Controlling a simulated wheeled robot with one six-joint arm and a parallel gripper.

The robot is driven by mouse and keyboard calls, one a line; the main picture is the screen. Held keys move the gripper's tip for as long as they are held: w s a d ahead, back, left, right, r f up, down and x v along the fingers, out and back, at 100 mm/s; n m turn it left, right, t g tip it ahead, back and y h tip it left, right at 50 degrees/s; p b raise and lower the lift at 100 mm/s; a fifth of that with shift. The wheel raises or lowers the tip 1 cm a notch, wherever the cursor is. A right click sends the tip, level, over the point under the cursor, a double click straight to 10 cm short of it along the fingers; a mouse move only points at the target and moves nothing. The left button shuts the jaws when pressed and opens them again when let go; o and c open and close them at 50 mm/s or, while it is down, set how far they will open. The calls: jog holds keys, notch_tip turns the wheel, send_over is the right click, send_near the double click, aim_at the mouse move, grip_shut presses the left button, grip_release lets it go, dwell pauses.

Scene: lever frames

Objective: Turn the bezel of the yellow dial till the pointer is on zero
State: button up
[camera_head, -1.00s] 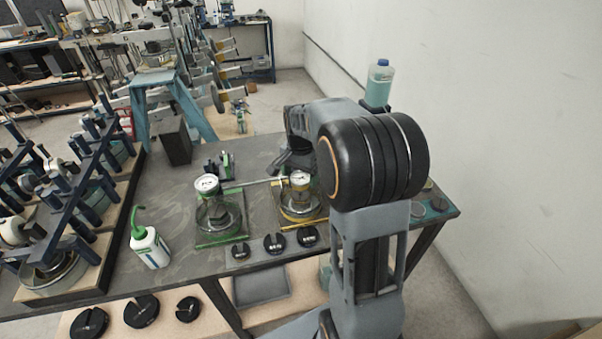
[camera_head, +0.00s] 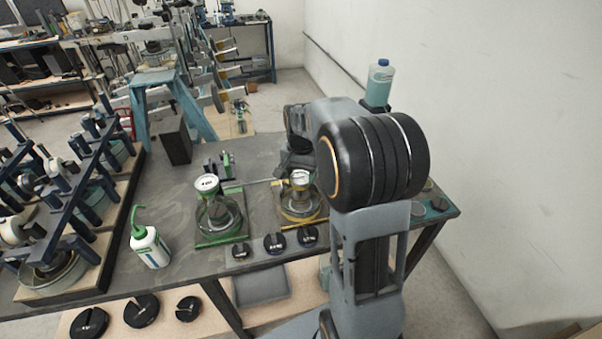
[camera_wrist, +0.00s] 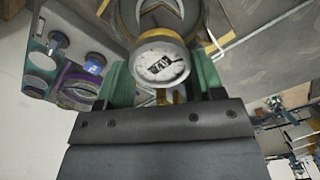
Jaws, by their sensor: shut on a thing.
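The yellow dial (camera_head: 300,178) stands on its yellow-trimmed ring apparatus (camera_head: 316,207) on the bench. In the wrist view the dial's white face (camera_wrist: 158,66) is round with a dark marking. The pointer and zero are too small to read. My gripper (camera_wrist: 163,78) has its green fingers on either side of the dial, shut on its bezel. In the head view my wrist sits just above and behind the dial, and my arm hides the fingers. A similar dial (camera_head: 207,183) with green trim stands to the left.
A green-capped white bottle (camera_head: 150,247) stands at the front left of the bench. Several black slotted weights (camera_head: 274,242) lie in front of the dials. A teal bottle (camera_head: 379,83) stands at the back right. The wall is close on the right.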

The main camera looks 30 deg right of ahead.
aim_at(300, 177)
jog(key=n, duration=1.1)
jog(key=shift+n, duration=0.4)
dwell(0.4)
jog(key=o, duration=0.9)
jog(key=shift+r, duration=0.1)
notch_tip(300, 177, up, 14)
jog(key=shift+f+b, duration=0.2)
jog(key=shift+b, duration=0.15)
